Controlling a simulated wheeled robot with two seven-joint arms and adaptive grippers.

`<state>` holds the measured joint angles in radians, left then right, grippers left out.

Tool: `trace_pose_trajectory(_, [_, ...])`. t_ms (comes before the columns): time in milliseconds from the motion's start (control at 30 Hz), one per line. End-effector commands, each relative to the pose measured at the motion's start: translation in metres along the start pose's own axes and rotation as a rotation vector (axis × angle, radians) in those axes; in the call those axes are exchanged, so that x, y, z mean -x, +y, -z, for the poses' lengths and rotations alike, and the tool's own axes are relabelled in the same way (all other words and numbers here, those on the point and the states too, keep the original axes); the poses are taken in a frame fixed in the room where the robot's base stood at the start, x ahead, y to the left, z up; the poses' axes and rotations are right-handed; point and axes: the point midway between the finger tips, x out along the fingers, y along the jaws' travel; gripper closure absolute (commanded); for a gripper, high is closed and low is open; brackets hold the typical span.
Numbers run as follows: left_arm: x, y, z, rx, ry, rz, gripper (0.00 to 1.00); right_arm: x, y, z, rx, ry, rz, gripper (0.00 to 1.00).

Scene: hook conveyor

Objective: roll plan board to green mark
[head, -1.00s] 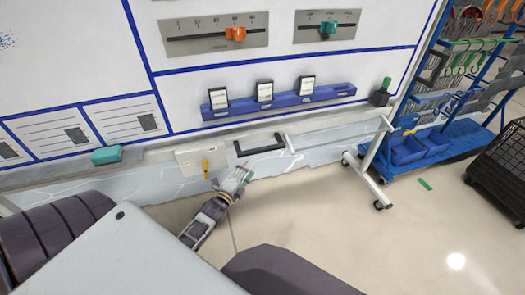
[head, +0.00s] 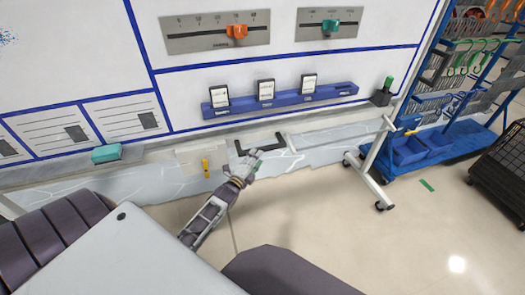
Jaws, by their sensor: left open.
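The plan board (head: 400,20) is a large white board with blue lines, filling the upper part of the head view. It stands on a white wheeled frame (head: 368,170), whose casters show at the right. A dark U-shaped handle (head: 240,148) sticks out below the board's lower edge. My left gripper (head: 256,158) is open, just in front of the handle and near its right part; I cannot tell if they touch. The green mark (head: 426,185) is a small strip on the floor, right of the board's casters. My right gripper is out of view.
A blue rack (head: 455,137) with hanging parts and blue bins stands at the right. A black wire cart (head: 505,163) is beside it. The beige floor around the green mark is clear. A teal eraser (head: 106,154) lies on the board's ledge.

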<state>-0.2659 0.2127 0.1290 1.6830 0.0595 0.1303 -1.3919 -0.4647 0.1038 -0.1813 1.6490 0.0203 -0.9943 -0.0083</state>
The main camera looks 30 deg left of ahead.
Motion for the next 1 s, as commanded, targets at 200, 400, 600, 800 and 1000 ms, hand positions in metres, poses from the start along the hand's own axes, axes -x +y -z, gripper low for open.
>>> trace_pose_trajectory(200, [-0.019,0.000,0.000,0.001,0.000,0.001,0.59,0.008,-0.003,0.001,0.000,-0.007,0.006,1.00])
trace_pose_trajectory(400, [-0.036,0.000,0.000,-0.001,0.001,0.001,0.59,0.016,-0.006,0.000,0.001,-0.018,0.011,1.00])
trace_pose_trajectory(600, [-0.052,0.001,0.000,0.001,0.000,0.000,0.59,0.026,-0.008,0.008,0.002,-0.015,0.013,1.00])
trace_pose_trajectory(800, [-0.063,0.001,0.000,-0.001,0.000,-0.001,0.59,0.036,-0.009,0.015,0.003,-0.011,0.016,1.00])
trace_pose_trajectory(1000, [-0.067,0.000,0.000,-0.001,0.000,-0.001,0.59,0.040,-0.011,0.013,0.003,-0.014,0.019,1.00])
